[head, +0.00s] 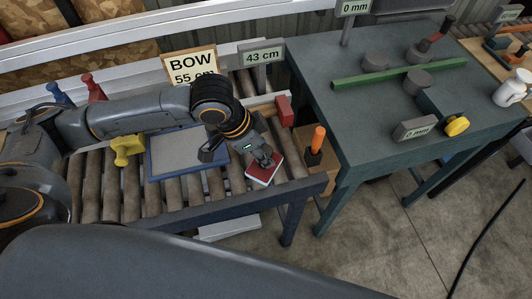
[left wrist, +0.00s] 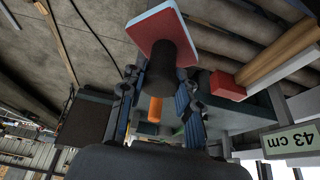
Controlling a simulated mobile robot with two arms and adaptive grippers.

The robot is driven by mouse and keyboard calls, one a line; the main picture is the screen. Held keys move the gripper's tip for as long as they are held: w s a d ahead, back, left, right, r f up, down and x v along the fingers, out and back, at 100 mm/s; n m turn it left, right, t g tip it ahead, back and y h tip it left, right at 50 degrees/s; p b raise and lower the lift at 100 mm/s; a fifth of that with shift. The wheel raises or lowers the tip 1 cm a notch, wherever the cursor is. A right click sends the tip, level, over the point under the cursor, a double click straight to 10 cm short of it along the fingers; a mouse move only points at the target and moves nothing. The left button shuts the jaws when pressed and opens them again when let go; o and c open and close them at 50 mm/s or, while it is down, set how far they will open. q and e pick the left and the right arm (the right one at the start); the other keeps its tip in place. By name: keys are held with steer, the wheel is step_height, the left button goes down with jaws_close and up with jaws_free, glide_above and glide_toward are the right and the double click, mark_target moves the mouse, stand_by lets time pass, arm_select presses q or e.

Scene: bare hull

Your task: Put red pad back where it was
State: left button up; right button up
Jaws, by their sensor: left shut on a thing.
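The red pad (head: 262,172) is a flat red plate with a pale edge, at the right end of the roller table in the head view. In the left wrist view the pad (left wrist: 150,27) carries a dark round knob (left wrist: 172,66). My left gripper (head: 263,156) is above the pad, shut on its knob. Its two fingers (left wrist: 160,82) sit on either side of the knob in the left wrist view. I cannot tell whether the pad touches the rollers. My right gripper is not in view.
A blue-framed grey panel (head: 180,168) lies on the rollers, with a yellow piece (head: 127,149) left of it. A red block (head: 285,110) and an orange-handled tool (head: 317,140) are near the table's right end. A green-grey workbench (head: 330,112) stands to the right.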

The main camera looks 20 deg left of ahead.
arm_select(q)
steer(key=w+f, duration=0.4)
steer(key=f, duration=0.1)
steer(key=shift+w+a+f+p, duration=0.15)
steer(key=shift+a+f+p, duration=0.05)
steer(key=shift+a+p, duration=0.15)
step_height(320, 180, down, 3)
steer(key=shift+p, duration=0.65)
steer(key=shift+w+f, duration=0.1)
steer(key=shift+f, duration=0.1)
steer(key=o, duration=1)
steer(key=shift+f, duration=0.15)
steer(key=b+v, duration=0.2)
steer(key=v, duration=1)
